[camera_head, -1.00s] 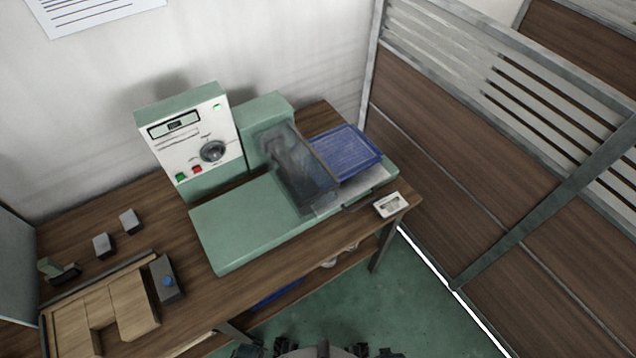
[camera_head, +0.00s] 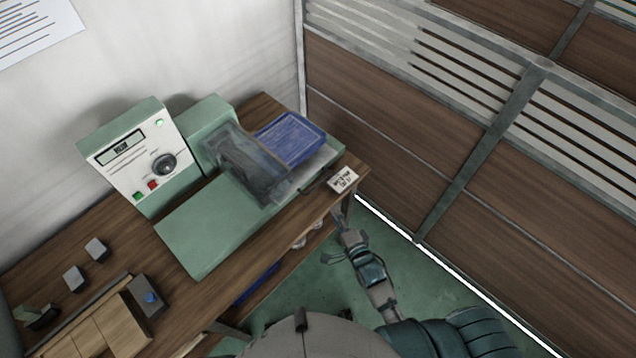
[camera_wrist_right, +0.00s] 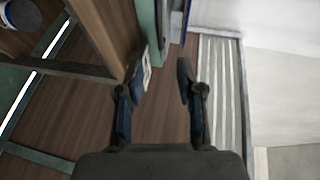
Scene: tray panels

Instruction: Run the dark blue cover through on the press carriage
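The dark blue cover (camera_head: 290,138) lies on the right end of the green press (camera_head: 200,232), just right of the clear guard (camera_head: 250,165). The guard stands over the carriage, and what lies under it is hard to make out. The control box (camera_head: 135,160) with a dial, a green and a red button stands at the press's back left. My right gripper (camera_head: 345,225) is in front of the table's right end, apart from the cover. In the right wrist view its two fingers (camera_wrist_right: 158,78) are spread with nothing between them. My left gripper is not in view.
A small white label card (camera_head: 343,179) lies at the table's right front corner. A grey box with a blue button (camera_head: 150,298), small grey blocks (camera_head: 96,249) and a wooden tray stand at left. A slatted partition (camera_head: 420,120) stands on the right.

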